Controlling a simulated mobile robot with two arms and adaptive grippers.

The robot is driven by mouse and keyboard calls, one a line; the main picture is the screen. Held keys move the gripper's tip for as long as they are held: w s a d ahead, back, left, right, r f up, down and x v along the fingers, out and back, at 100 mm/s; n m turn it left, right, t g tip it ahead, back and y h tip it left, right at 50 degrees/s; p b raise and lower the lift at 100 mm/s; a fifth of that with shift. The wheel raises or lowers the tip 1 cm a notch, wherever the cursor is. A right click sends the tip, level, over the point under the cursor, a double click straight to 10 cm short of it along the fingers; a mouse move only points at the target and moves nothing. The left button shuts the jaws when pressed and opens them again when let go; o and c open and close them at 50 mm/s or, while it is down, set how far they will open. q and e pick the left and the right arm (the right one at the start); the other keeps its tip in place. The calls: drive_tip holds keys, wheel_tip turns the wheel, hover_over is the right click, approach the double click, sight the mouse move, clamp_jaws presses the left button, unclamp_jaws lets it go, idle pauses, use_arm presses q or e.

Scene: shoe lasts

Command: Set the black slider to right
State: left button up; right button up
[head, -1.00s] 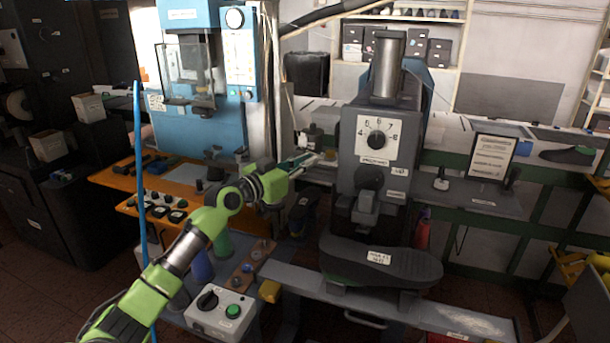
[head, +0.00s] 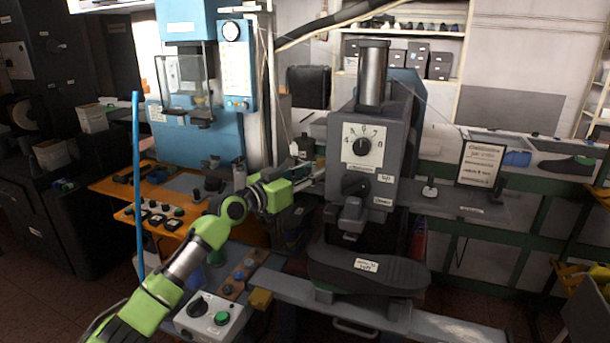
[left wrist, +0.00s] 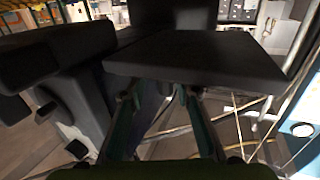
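A grey press machine (head: 345,112) stands right of centre in the head view, with a black dial (head: 361,147) on a white scale. Below the dial is a black knob (head: 355,184). I cannot tell for certain which part is the black slider. My left gripper (head: 318,184) comes in from the left and points at the left side of the press; its tips are small and partly unclear there. In the left wrist view its two green fingers (left wrist: 160,115) are spread apart with nothing held between them. A dark slab (left wrist: 190,60) lies beyond them. My right gripper is not in view.
A control box (head: 208,316) with a black knob and green button sits below my left arm. A black sole-shaped pad (head: 390,272) juts from the press. A blue machine (head: 200,140) stands behind, over an orange bench (head: 105,186). A blue pole (head: 138,190) rises at left.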

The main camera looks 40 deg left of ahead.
use_arm(q)
drive_tip(key=s+a, duration=0.1)
drive_tip(key=s, duration=1)
drive_tip(key=shift+s+a, duration=0.4)
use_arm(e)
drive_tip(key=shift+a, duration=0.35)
